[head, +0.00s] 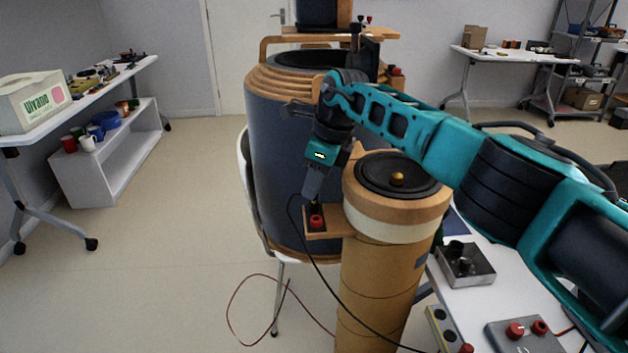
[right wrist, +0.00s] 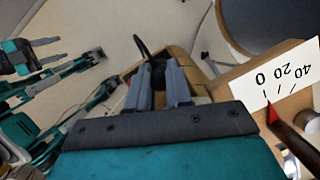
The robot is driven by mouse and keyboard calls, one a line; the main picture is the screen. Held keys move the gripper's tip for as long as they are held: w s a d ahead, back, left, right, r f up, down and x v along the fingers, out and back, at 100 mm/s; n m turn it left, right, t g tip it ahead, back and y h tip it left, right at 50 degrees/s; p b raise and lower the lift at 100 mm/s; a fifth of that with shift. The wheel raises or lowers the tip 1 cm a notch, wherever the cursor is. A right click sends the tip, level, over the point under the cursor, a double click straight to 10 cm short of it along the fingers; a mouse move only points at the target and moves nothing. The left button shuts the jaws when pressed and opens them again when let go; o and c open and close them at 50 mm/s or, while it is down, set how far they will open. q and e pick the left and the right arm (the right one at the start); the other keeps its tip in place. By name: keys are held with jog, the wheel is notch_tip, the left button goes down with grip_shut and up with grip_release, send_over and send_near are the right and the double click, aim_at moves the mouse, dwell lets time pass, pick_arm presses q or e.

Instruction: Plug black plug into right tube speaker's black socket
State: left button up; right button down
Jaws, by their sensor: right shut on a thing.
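The right tube speaker (head: 380,275) is an orange-brown cylinder with a black cone on top. A wooden ledge juts from its left side, carrying a red socket (head: 316,221). My right gripper (head: 312,200) points down over this ledge, just behind the red socket. In the right wrist view its grey fingers (right wrist: 158,82) are shut on the dark plug (right wrist: 157,72), whose black cable (right wrist: 140,46) leads away. The fingers hide the black socket, so I cannot tell whether the plug is in it.
A large dark-blue speaker (head: 275,150) stands close behind. A white table (head: 490,300) at right holds a metal box (head: 466,266) and a grey box with red knobs (head: 525,335). The black cable and a red wire (head: 232,300) hang by the tube. Floor at left is clear.

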jog(key=shift+f+b, duration=0.4)
jog(key=shift+f, duration=0.3)
jog(key=c, duration=1)
grip_release()
jog(key=shift+o, duration=0.2)
jog(key=shift+r, duration=0.15)
jog(key=shift+r+p, duration=2.6)
jog(key=shift+r, duration=1.15)
jog(key=shift+f, duration=0.1)
